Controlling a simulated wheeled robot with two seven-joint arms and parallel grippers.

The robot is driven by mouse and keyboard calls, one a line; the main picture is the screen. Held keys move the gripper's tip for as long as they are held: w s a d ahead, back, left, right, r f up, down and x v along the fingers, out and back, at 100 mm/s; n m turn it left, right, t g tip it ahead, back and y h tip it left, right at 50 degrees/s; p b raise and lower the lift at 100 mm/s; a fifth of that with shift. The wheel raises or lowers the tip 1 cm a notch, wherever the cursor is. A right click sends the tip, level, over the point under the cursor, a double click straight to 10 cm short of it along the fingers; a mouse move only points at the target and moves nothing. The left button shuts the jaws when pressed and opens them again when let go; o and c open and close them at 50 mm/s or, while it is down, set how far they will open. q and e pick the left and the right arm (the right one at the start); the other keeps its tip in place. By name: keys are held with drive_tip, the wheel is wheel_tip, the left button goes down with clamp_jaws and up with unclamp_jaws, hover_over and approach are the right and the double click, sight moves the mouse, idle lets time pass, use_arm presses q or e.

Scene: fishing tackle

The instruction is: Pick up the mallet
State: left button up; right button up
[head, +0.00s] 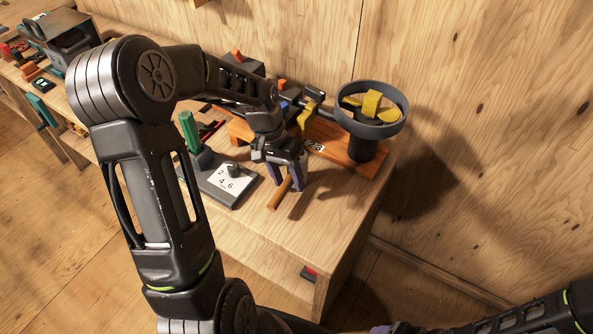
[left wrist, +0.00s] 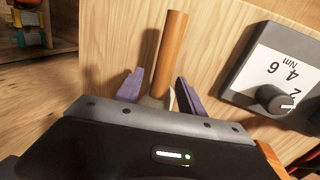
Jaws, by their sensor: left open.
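The mallet's orange-brown wooden handle (head: 280,193) lies near the front of the bench, and its head is hidden by my gripper. My left gripper (head: 287,182) is open right over the mallet, its two purple fingers pointing down. In the left wrist view the handle (left wrist: 172,50) stands out between and beyond the two spread fingers (left wrist: 158,92), with a visible gap on each side. A bit of pale grey shows at the handle's base; the rest is hidden by the gripper body. My right arm enters at the lower right, its gripper mostly cut off by the bottom edge.
A grey dial box (head: 232,180) with a green handle stands left of the mallet. Behind it, a wooden board (head: 362,175) carries a dark round holder (head: 372,112) with a yellow part. The bench's front right corner is clear. A plywood wall rises behind.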

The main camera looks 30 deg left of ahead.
use_arm(q)
drive_tip(key=shift+d+f, duration=0.15)
drive_tip(key=shift+f, duration=0.5)
drive_tip(key=shift+c, duration=0.3)
clamp_jaws()
idle(0.3)
